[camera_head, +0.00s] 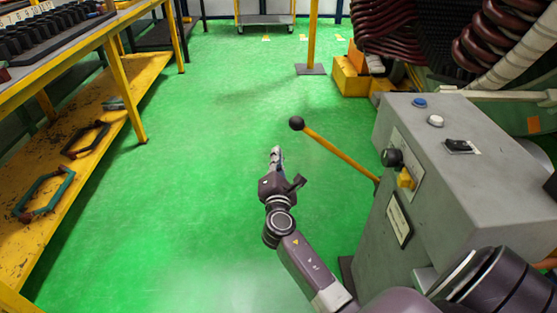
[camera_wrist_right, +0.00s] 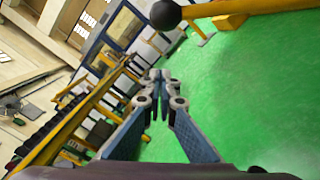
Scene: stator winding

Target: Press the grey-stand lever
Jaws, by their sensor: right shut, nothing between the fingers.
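The grey stand (camera_head: 440,215) is on the right in the head view. Its lever (camera_head: 340,153) is a yellow rod that slants up and left from the stand's side and ends in a black ball knob (camera_head: 297,123). My right gripper (camera_head: 276,152) is shut and empty. In the head view it appears just below and left of the knob, apart from it. In the right wrist view, the fingertips (camera_wrist_right: 159,75) are together, and the knob (camera_wrist_right: 165,14) and yellow rod (camera_wrist_right: 240,8) show at the top, beyond the fingers. My left gripper is not in view.
The stand carries a blue button (camera_head: 419,103), a white button (camera_head: 436,120), a black switch (camera_head: 459,146) and a yellow part (camera_head: 405,179). A yellow shelf (camera_head: 90,140) runs along the left. The green floor (camera_head: 190,200) between is clear.

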